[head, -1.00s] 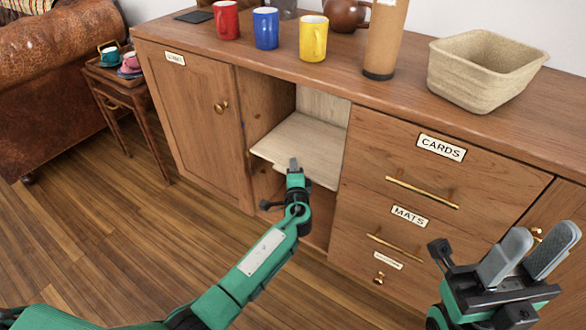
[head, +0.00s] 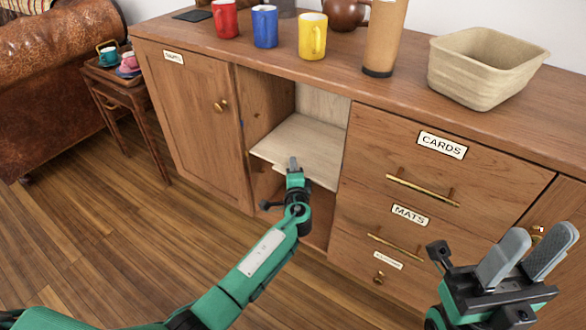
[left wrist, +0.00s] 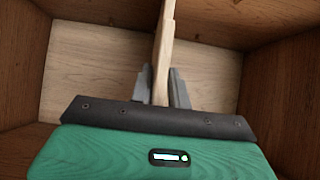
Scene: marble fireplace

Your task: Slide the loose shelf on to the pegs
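The loose shelf (head: 305,145) is a pale wooden board inside the open bay of the wooden sideboard. In the head view it looks roughly level, with its front edge near the bay's opening. My left gripper (head: 293,164) is at the shelf's front edge. In the left wrist view the shelf (left wrist: 164,50) shows edge-on between the two fingers of my left gripper (left wrist: 160,88), which are closed on it. I cannot make out the pegs; the shelf's far end and underside are hidden. My right gripper (head: 527,256) is open and empty, in front of the drawers at the right.
The bay lies between a closed door (head: 195,120) and the drawers labelled CARDS (head: 441,145) and MATS (head: 410,215). On top stand red, blue and yellow mugs (head: 312,37), a tall brown tumbler (head: 384,38) and a woven basket (head: 484,68). Open floor lies in front.

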